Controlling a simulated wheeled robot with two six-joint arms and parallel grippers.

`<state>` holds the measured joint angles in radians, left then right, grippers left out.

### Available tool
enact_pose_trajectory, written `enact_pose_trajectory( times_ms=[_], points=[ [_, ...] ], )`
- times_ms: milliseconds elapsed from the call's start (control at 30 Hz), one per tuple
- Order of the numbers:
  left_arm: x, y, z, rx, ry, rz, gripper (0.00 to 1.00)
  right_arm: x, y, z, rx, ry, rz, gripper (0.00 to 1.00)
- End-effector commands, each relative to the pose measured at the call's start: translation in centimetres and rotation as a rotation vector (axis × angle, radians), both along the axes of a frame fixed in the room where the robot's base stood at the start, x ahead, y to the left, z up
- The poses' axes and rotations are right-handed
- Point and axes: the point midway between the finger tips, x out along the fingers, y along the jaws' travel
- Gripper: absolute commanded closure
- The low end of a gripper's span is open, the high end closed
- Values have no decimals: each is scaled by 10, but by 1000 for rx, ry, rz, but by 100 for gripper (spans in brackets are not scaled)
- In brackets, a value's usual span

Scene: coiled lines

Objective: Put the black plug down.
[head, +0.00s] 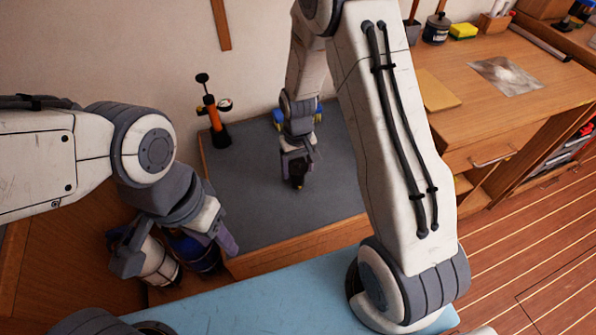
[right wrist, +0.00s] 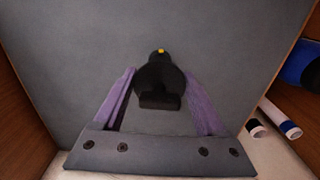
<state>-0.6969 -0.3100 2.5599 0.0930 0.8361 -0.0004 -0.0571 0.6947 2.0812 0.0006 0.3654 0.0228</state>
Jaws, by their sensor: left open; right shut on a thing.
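The black plug (right wrist: 158,80), with a small yellow spot at its end, is between the purple fingers of my right gripper (right wrist: 158,74). In the head view my right gripper (head: 296,168) points down over the grey top (head: 265,205) of a wooden bench. The black plug (head: 297,183) shows small at its tips. Whether the plug touches the grey top I cannot tell. My left gripper (head: 180,250) is open at the lower left, beside the bench, with no plug in it.
An orange and black pump (head: 213,120) stands at the bench's back left corner. A blue and yellow thing (head: 279,118) is partly hidden behind my right arm. White and blue cylinders (head: 160,268) stand below my left gripper. The grey top around the plug is clear.

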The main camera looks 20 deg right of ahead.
Motion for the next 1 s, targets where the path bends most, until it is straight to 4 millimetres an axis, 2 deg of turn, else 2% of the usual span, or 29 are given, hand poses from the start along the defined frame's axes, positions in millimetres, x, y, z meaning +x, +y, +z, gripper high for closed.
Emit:
enact_pose_trajectory(
  times_ms=[33,133,533,567,600,633,867,1000],
  points=[
    [0,0,-1,0,0,0,50,-1,0,-9,0,3,0,93],
    [0,0,-2,0,0,0,50,0,0,-18,0,1,0,93],
    [0,0,-4,0,0,0,50,0,0,-23,0,0,0,93],
    [0,0,-4,0,0,0,50,0,0,-22,0,0,0,19],
    [0,0,-3,0,0,0,50,0,0,-22,0,0,0,3],
    [0,0,-3,0,0,0,50,0,0,-22,0,0,0,0],
    [0,0,-3,0,0,0,50,0,0,-21,0,0,0,0],
    [0,0,0,0,0,0,50,1,0,-10,0,-4,0,0]
  ],
)
